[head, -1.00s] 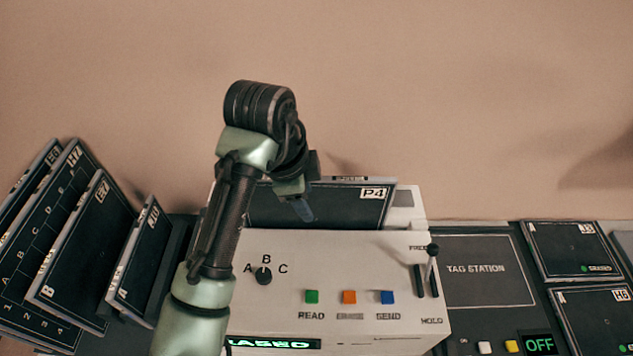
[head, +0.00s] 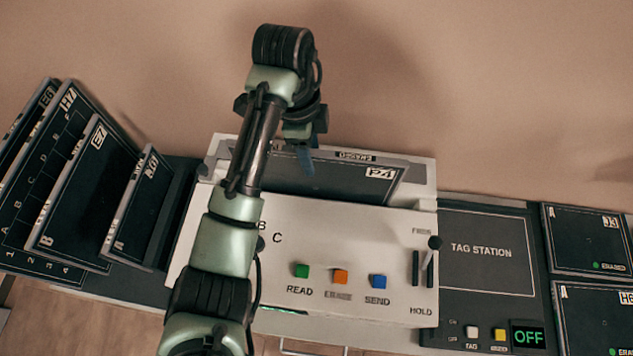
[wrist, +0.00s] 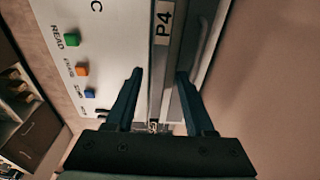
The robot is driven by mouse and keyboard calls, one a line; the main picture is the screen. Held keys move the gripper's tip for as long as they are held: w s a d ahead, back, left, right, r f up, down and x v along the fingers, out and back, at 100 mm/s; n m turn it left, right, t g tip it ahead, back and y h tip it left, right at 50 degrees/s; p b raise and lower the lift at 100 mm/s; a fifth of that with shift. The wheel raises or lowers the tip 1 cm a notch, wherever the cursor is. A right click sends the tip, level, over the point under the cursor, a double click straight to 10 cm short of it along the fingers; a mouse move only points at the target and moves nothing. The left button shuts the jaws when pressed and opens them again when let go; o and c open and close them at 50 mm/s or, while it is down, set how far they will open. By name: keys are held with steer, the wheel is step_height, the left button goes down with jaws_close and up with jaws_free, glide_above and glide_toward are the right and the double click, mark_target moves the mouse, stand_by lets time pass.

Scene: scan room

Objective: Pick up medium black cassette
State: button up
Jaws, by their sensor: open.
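A black cassette labelled P4 (head: 330,180) stands in the slot at the back of the white reader (head: 345,240). Its top edge and label also show in the wrist view (wrist: 163,25). My gripper (head: 304,162) is over the cassette's upper part in the head view. In the wrist view my gripper (wrist: 160,78) is open, with one finger on each side of the cassette's edge. I cannot tell whether either finger touches it. My arm hides part of the reader's front and the cassette's left end.
Black cassettes E7 (head: 80,195) and a smaller one (head: 135,215) lean in a rack at the left, with others behind. The tag station (head: 480,250) and flat cassettes J3 (head: 580,235) and H6 (head: 590,320) are at the right. A lever (head: 434,243) rises from the reader.

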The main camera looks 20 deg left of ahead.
mark_target(317, 167)
steer(key=f+p, duration=0.1)
steer(key=f, duration=0.1)
steer(key=d+f+p, duration=0.1)
steer(key=f, duration=0.2)
steer(key=shift+d+f, duration=0.1)
steer(key=shift+d, duration=0.1)
jaws_close()
steer(key=shift+w, duration=0.1)
stand_by(1.1)
